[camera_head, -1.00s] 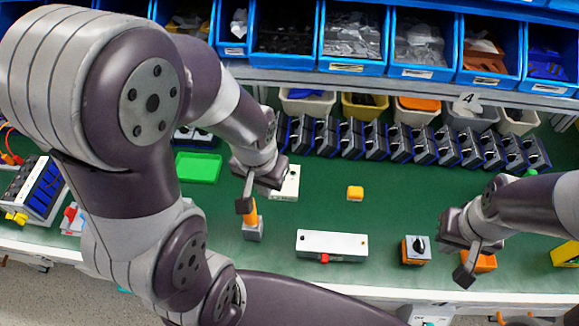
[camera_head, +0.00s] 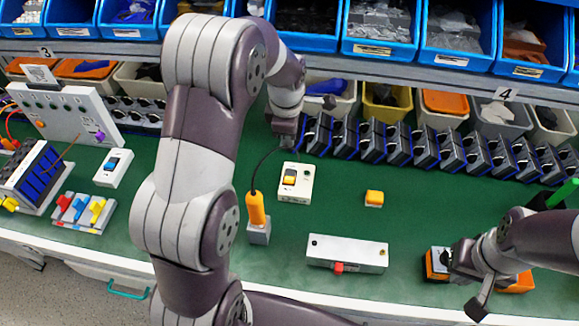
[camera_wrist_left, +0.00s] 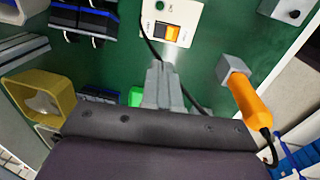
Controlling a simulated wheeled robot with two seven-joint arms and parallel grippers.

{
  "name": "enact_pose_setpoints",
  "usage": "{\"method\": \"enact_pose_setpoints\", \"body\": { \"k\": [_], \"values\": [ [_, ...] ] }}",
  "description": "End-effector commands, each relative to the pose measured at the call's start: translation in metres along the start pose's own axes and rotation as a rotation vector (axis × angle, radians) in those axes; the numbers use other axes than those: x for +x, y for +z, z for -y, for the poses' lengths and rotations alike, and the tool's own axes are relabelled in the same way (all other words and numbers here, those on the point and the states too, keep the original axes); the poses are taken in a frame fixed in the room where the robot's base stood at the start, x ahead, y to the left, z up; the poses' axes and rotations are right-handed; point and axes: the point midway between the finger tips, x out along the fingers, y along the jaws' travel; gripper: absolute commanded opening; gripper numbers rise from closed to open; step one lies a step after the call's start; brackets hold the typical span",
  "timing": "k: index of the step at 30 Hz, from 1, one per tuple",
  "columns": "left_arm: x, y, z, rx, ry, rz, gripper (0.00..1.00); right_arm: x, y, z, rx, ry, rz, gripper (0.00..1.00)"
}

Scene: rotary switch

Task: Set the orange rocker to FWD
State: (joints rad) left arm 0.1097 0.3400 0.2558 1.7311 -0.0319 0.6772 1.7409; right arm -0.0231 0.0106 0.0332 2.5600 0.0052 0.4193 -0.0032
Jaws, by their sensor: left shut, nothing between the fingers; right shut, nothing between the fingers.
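A small white box (camera_head: 296,182) stands on the green bench. Its orange rocker (camera_head: 290,180) sits in a dark frame, with a green dot beside it. The rocker also shows near the top of the left wrist view (camera_wrist_left: 173,32); the lettering is too small to read surely, and I cannot tell which way it is tipped. My left gripper (camera_head: 285,142) is shut and empty behind the box, apart from it; its fingers (camera_wrist_left: 165,85) point toward the box in the wrist view. My right gripper (camera_head: 477,302) is shut and empty at the front right.
An orange-handled tool (camera_head: 257,212) with a cable stands in a grey holder close left of the box. A white bar with a red button (camera_head: 347,254), a yellow-orange block (camera_head: 374,198) and a black-knobbed orange box (camera_head: 436,264) stand around. A row of dark blue units (camera_head: 400,145) lies behind.

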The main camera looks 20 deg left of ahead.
Motion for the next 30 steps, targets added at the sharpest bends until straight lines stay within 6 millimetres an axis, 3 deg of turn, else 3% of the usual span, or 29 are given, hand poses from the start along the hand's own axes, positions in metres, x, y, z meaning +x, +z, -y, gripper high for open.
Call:
{"method": "enact_pose_setpoints", "body": {
  "k": [5,18,24,30],
  "values": [
    [0.020,0.000,0.001,0.001,-0.004,-0.001,0.00,-0.002,0.000,0.000,0.000,0.000,0.000,0.00],
    [0.111,0.000,0.001,0.003,-0.003,0.000,0.00,-0.010,-0.001,0.000,0.000,0.000,0.000,0.00],
    [0.134,0.000,0.001,0.003,-0.001,0.000,0.00,-0.013,-0.002,0.000,0.000,0.000,0.000,0.00],
    [0.140,0.000,0.001,0.003,0.000,0.001,0.00,-0.013,-0.002,0.000,0.000,0.000,0.000,0.00]
  ]
}}
